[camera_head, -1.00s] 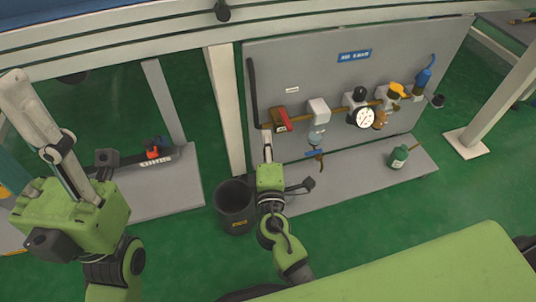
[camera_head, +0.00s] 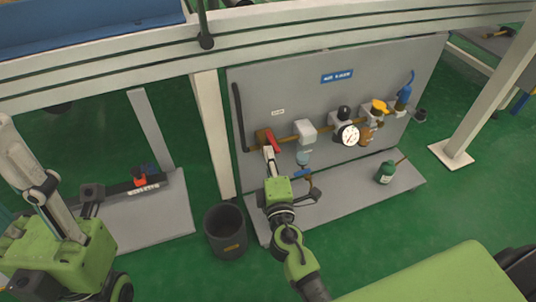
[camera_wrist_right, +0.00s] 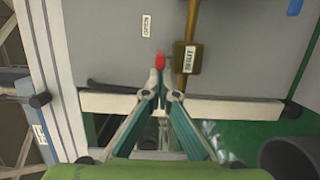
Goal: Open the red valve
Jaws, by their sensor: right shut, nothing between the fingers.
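The red valve handle (camera_head: 272,145) sits on the brass pipe at the left of the grey panel. In the right wrist view, the red handle (camera_wrist_right: 160,60) shows just beyond my fingertips, left of a brass block marked "SHUT" (camera_wrist_right: 188,60). An "OPEN" label (camera_wrist_right: 146,23) is on the panel above it. My right gripper (camera_head: 269,153) is shut and empty, its tips at or very near the handle's lower end; I cannot tell whether they touch.
A pressure gauge (camera_head: 348,135), a white box (camera_head: 305,132) and other fittings line the pipe to the right. A black bin (camera_head: 226,228) stands left of my right arm, beside a pale post (camera_head: 212,130).

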